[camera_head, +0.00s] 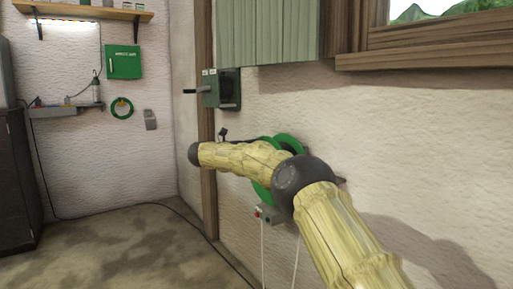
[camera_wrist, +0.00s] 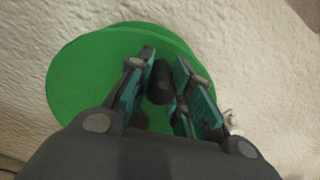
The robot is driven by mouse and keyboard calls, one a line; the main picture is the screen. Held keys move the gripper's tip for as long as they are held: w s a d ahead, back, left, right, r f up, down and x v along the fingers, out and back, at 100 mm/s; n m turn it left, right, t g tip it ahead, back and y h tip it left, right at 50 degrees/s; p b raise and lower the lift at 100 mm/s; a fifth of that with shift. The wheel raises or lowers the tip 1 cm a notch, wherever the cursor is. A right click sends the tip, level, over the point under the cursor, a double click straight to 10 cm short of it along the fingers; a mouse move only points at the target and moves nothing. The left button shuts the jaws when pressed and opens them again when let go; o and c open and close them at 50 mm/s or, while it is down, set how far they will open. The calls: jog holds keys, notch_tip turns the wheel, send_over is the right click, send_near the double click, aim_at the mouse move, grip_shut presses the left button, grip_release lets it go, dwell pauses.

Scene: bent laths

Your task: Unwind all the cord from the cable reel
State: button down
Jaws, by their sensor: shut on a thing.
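The cable reel is a green disc mounted on the right wall; in the head view its rim (camera_head: 288,141) shows behind my arm. In the wrist view the reel's green face (camera_wrist: 85,80) fills the upper left. A dark rounded knob (camera_wrist: 160,82) stands out from the face, between the fingers of my gripper (camera_wrist: 165,60). The gripper is shut on this knob. My arm hides the gripper and much of the reel in the head view. Two thin pale cords (camera_head: 262,250) hang below the reel; how much cord is still wound on it cannot be seen.
A dark green box with a lever (camera_head: 221,88) is on the wall above left of the reel. A green shuttered cabinet (camera_head: 266,32) hangs above. A black cable (camera_head: 165,205) runs along the floor by the wall. The floor at left is mostly clear.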

jog(key=c, duration=1.3)
grip_release()
jog(key=shift+a+f, duration=0.15)
jog(key=shift+f, duration=0.15)
jog(key=shift+o, duration=0.2)
jog(key=shift+r, duration=0.15)
jog(key=v, duration=1.1)
jog(key=shift+s+a, duration=0.15)
jog(key=shift+a, duration=0.2)
